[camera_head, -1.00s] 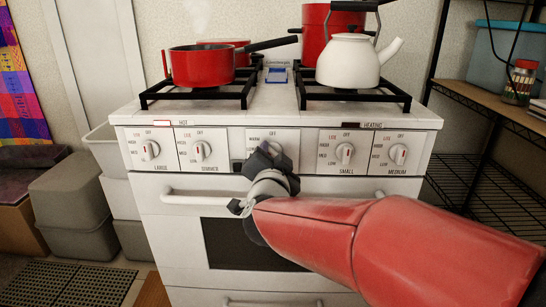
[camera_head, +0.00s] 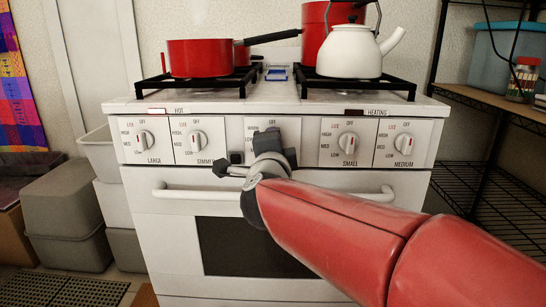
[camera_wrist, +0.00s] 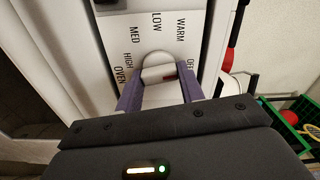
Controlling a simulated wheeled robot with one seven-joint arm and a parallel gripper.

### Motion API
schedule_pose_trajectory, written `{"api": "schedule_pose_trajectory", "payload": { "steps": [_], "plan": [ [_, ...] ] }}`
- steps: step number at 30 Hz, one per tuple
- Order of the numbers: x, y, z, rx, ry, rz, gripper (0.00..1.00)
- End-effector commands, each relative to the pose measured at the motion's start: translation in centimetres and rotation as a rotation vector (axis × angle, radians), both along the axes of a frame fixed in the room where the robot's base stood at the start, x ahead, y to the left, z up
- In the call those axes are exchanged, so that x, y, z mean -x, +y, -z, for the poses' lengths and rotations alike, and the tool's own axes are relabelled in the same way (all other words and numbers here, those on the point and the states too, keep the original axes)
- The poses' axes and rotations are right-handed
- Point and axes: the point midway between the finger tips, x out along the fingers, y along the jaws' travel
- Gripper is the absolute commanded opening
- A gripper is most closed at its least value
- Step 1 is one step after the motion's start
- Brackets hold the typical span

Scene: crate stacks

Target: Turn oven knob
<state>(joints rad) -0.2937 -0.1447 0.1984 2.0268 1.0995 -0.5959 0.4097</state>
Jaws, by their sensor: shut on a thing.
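The white oven knob (camera_wrist: 158,68) shows in the wrist view, on a panel marked WARM, LOW, MED, HIGH, OFF and OVEN. My gripper (camera_wrist: 157,95) has its two purple-grey fingers on either side of this knob, shut on it. A red mark shows on the knob's face between the fingers. In the head view my gripper (camera_head: 268,142) is at the middle panel of the white stove (camera_head: 290,104), and it hides the oven knob there. My red arm reaches in from the lower right.
Other knobs sit left (camera_head: 198,138) and right (camera_head: 347,143) of my gripper. The oven door handle (camera_head: 190,193) runs just below it. A red pot (camera_head: 200,58) and a white kettle (camera_head: 348,52) stand on the burners. A shelf rack (camera_head: 500,105) is at right.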

Motion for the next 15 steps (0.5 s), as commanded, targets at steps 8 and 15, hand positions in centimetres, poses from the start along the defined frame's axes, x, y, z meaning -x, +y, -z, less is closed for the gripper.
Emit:
{"api": "schedule_pose_trajectory", "payload": {
  "steps": [8, 15],
  "plan": [
    [-0.02, -0.06, 0.27, -0.138, -0.003, 0.001, 0.15],
    [-0.03, -0.06, 0.16, -0.185, -0.005, 0.001, 0.15]
  ]
}}
